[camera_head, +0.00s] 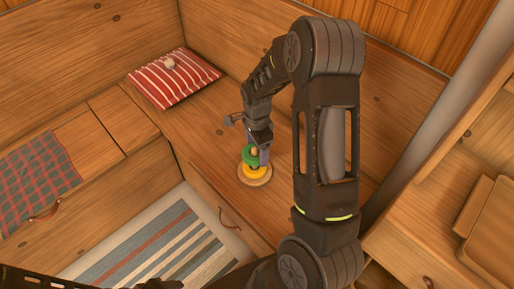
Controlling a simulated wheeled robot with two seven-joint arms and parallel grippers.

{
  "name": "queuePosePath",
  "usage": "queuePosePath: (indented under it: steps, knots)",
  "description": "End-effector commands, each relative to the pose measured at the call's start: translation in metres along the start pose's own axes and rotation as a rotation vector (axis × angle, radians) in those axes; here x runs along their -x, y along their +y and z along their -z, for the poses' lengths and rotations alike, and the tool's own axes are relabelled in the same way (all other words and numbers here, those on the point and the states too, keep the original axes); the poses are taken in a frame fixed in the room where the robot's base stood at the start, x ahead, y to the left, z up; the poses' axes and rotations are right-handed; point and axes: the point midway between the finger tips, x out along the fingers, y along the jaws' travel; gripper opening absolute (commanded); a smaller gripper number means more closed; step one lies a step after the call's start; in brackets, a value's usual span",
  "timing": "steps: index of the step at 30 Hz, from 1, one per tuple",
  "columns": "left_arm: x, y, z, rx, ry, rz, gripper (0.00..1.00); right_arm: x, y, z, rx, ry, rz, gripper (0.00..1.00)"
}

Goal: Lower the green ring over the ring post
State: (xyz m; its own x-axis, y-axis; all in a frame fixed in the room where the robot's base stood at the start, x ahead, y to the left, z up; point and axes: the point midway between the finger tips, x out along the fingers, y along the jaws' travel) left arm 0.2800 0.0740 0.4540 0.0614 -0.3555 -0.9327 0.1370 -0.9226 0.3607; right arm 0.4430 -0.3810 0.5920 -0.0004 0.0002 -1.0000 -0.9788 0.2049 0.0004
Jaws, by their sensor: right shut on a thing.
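The ring post has a round pale wooden base (262,181) and stands on the wooden bench. A yellow ring (251,173) sits low around the post. The green ring (249,155) is above the yellow ring, at the top of the post. My right gripper (260,156) points down and is shut on the green ring at its right side. The gripper and ring cover most of the post, so I cannot tell how far the ring is around it. My left gripper does not show.
A red striped cushion (174,78) with a small pale thing on it lies on the bench at the back left. A plaid cloth (38,180) lies at the left. Leather pulls (229,220) hang on the drawer fronts. A striped rug (165,250) covers the floor.

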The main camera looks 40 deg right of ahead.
Motion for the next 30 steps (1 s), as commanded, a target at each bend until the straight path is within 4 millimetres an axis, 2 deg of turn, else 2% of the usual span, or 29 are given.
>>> queuePosePath:
  steps: [1, 6, 23, 30]
  knots:
    - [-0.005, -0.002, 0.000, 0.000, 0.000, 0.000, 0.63, -0.006, 0.000, 0.000, 0.000, 0.000, 0.000, 0.33]
    - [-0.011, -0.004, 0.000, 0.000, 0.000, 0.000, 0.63, -0.014, 0.000, 0.000, 0.000, 0.000, 0.000, 0.33]
    - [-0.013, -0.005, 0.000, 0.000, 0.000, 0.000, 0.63, -0.017, 0.000, 0.000, 0.000, 0.000, 0.000, 0.33]
    - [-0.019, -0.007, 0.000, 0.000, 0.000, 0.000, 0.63, -0.025, 0.000, 0.000, 0.000, 0.000, 0.000, 0.33]
